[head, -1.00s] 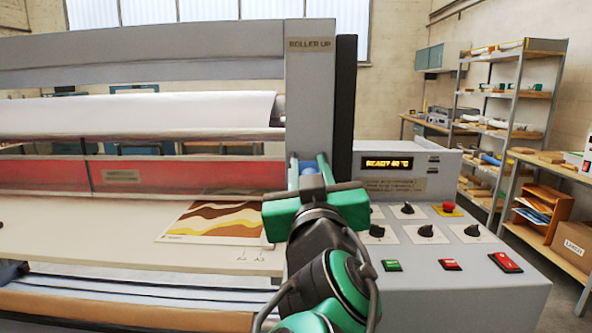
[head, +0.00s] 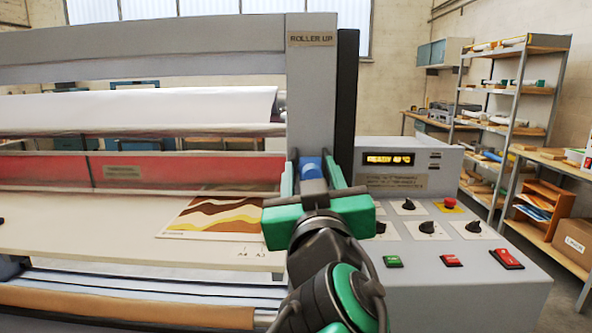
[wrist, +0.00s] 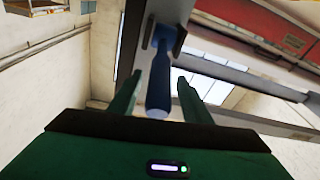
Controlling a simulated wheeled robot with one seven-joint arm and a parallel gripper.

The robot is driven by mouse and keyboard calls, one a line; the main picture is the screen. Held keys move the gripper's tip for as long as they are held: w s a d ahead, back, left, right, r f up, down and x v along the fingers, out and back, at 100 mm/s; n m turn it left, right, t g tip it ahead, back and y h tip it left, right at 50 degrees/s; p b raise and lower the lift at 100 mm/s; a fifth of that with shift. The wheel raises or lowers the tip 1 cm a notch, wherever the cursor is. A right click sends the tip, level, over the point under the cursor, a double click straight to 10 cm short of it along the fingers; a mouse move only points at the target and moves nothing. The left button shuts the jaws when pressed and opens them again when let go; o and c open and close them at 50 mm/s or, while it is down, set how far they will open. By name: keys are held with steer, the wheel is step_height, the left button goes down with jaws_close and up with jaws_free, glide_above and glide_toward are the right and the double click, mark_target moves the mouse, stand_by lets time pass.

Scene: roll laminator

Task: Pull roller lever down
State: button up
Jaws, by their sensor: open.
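The roller lever has a blue grip (head: 311,167) and sits on the machine's grey upright post, below the "ROLLER UP" label (head: 311,39). In the wrist view the lever (wrist: 159,85) is a blue handle with a rounded end, running up to a mount on the post. My gripper (head: 313,173) is open in front of the post, with one green finger on each side of the lever. In the wrist view my gripper's fingers (wrist: 157,97) stand apart from the handle, with gaps on both sides. My gripper hides the lever's lower part in the head view.
The control panel (head: 440,235) with knobs and buttons is right of my arm. A red emergency stop (head: 449,203) stands on it. The feed table (head: 90,235) carries a brown and yellow print (head: 220,215) to the left. Shelves (head: 520,90) stand at the back right.

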steer(key=s+f, duration=0.1)
steer(key=s, duration=0.7)
steer(key=shift+s+d+f, duration=0.15)
steer(key=shift+s+f, duration=0.1)
steer(key=shift+f, duration=0.05)
